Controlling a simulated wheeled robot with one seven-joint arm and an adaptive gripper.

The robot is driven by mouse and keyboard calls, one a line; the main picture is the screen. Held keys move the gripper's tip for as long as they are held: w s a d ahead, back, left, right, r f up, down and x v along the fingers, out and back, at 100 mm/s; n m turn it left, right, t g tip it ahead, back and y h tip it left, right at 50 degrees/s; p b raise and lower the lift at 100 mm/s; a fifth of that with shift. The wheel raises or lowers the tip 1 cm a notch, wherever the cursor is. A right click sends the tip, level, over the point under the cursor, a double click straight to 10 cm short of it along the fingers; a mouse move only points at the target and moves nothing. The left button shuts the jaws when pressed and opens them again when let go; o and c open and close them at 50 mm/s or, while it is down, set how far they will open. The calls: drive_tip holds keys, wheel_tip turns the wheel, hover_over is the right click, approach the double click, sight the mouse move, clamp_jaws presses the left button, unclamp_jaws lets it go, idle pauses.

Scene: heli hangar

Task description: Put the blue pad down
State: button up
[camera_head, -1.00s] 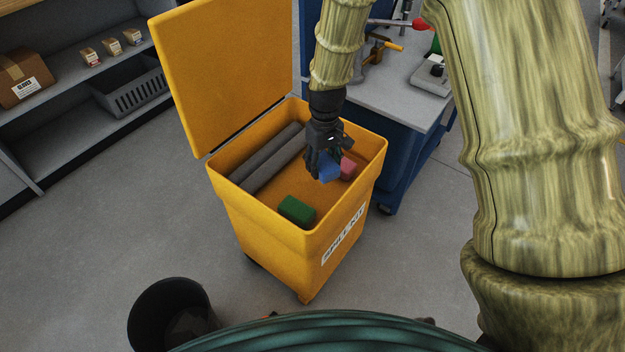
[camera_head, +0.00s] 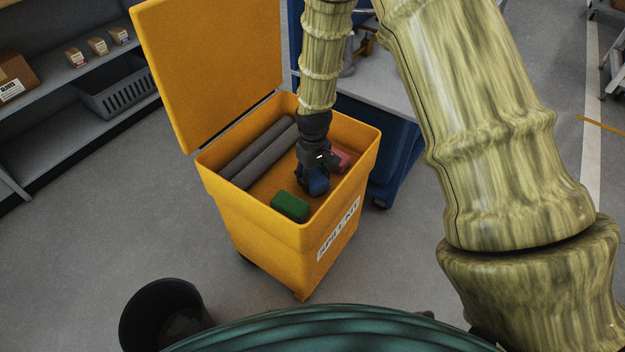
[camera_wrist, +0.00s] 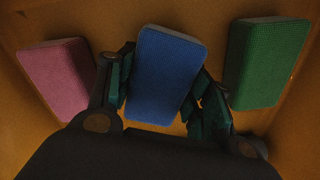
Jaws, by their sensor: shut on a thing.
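The blue pad (camera_head: 318,182) is low inside the yellow spill kit bin (camera_head: 215,190), between a green pad (camera_head: 289,206) and a pink pad (camera_head: 341,160). My gripper (camera_head: 314,176) reaches down into the bin and is shut on the blue pad. In the wrist view the blue pad (camera_wrist: 165,75) sits between both fingers, with the pink pad (camera_wrist: 58,78) to the left and the green pad (camera_wrist: 266,62) to the right. I cannot tell whether the blue pad touches the bin's floor.
Two grey rolls (camera_head: 258,154) lie along the bin's left side. The bin's open lid (camera_head: 210,70) stands up at the back left. A blue workbench (camera_head: 395,150) is close behind on the right. A black bucket (camera_head: 160,310) stands on the floor in front.

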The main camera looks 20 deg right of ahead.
sight(314, 175)
drive_tip(key=shift+f, duration=0.4)
drive_tip(key=shift+f, duration=0.1)
drive_tip(key=o, duration=1.3)
drive_tip(key=shift+c, duration=0.2)
wheel_tip(314, 175, up, 12)
drive_tip(key=p, duration=0.2)
drive_tip(key=shift+p, duration=0.3)
drive_tip(key=shift+s, duration=0.1)
